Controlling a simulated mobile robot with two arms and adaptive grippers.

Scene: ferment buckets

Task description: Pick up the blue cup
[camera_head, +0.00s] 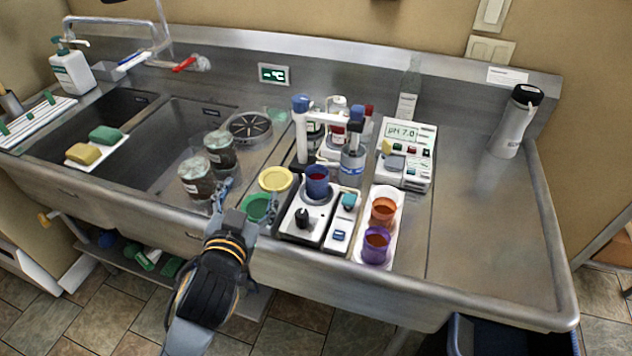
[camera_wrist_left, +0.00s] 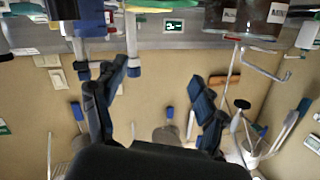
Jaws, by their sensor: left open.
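The blue cup (camera_head: 317,181) stands upright on the white and black device on the sink counter, near the middle of the head view. My left gripper (camera_head: 246,202) is open and empty, low at the counter's front edge, left of the blue cup and apart from it. A green cup (camera_head: 257,207) is right by its fingers; I cannot tell whether they touch. The left wrist view, which is upside down, shows the spread fingers (camera_wrist_left: 155,100) with nothing held between them and a green thing (camera_wrist_left: 90,18) at the top. My right gripper is not in view.
A yellow lid (camera_head: 275,179) and dark jars (camera_head: 196,178) are near the left gripper. A white tray (camera_head: 370,227) holds an orange cup (camera_head: 384,211) and a purple cup (camera_head: 376,245). A pH meter (camera_head: 404,154) and bottles stand behind.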

